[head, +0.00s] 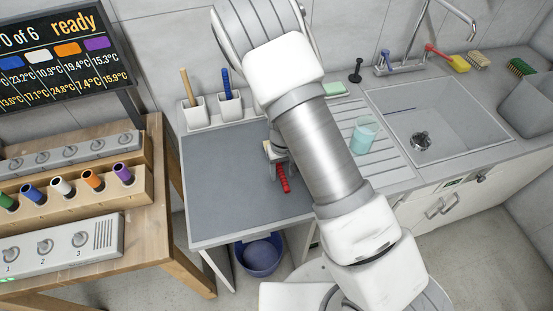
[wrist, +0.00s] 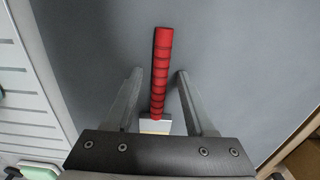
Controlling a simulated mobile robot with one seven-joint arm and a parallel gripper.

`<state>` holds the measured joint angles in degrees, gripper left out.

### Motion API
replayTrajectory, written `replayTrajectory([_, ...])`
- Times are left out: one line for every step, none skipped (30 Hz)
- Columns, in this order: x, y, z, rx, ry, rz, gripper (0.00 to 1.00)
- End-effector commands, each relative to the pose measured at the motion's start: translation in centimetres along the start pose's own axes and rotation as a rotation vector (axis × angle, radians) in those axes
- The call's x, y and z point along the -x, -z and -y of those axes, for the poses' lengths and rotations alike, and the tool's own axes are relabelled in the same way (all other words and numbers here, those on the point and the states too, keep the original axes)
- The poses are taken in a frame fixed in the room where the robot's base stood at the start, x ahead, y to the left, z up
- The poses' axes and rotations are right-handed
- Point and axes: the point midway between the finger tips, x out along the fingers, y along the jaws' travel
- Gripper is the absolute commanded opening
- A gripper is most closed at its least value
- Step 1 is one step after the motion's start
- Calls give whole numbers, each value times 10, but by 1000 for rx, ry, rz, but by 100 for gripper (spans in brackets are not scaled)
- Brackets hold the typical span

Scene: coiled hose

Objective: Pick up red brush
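The red brush (head: 284,180) lies on the grey worktop, with its ridged red handle pointing toward the front edge. In the wrist view the handle (wrist: 161,65) runs upright through the picture, and a pale block-like part shows at its lower end, partly hidden by my gripper's body. My gripper (wrist: 158,74) is open, with one finger on each side of the handle and a visible gap on both sides. In the head view my gripper (head: 276,153) is over the far end of the brush, mostly hidden by my arm. Its height above the worktop is unclear.
Two white holders with a wooden-handled tool (head: 185,85) and a blue-handled tool (head: 226,83) stand at the back. The grey worktop (head: 220,180) is clear left of the brush.

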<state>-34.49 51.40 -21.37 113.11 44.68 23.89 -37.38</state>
Motion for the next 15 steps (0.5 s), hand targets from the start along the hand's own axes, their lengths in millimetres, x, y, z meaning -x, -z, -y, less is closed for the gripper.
replayTrajectory([0, 0, 0, 0, 0, 0, 44])
replayTrajectory([0, 0, 0, 0, 0, 0, 38])
replayTrajectory([0, 0, 0, 0, 0, 0, 31])
replayTrajectory([0, 0, 0, 0, 0, 0, 26])
replayTrajectory([0, 0, 0, 0, 0, 0, 20])
replayTrajectory([0, 0, 0, 0, 0, 0, 13])
replayTrajectory([0, 0, 0, 0, 0, 0, 8])
replayTrajectory([0, 0, 0, 0, 0, 0, 2])
replayTrajectory([0, 0, 0, 0, 0, 0, 0])
replayTrajectory([0, 0, 0, 0, 0, 0, 0])
replayTrajectory([0, 0, 0, 0, 0, 0, 0])
replayTrajectory([0, 0, 0, 0, 0, 0, 0])
replayTrajectory([0, 0, 0, 0, 0, 0, 0])
replayTrajectory([0, 0, 0, 0, 0, 0, 0])
replayTrajectory([0, 0, 0, 0, 0, 0, 0])
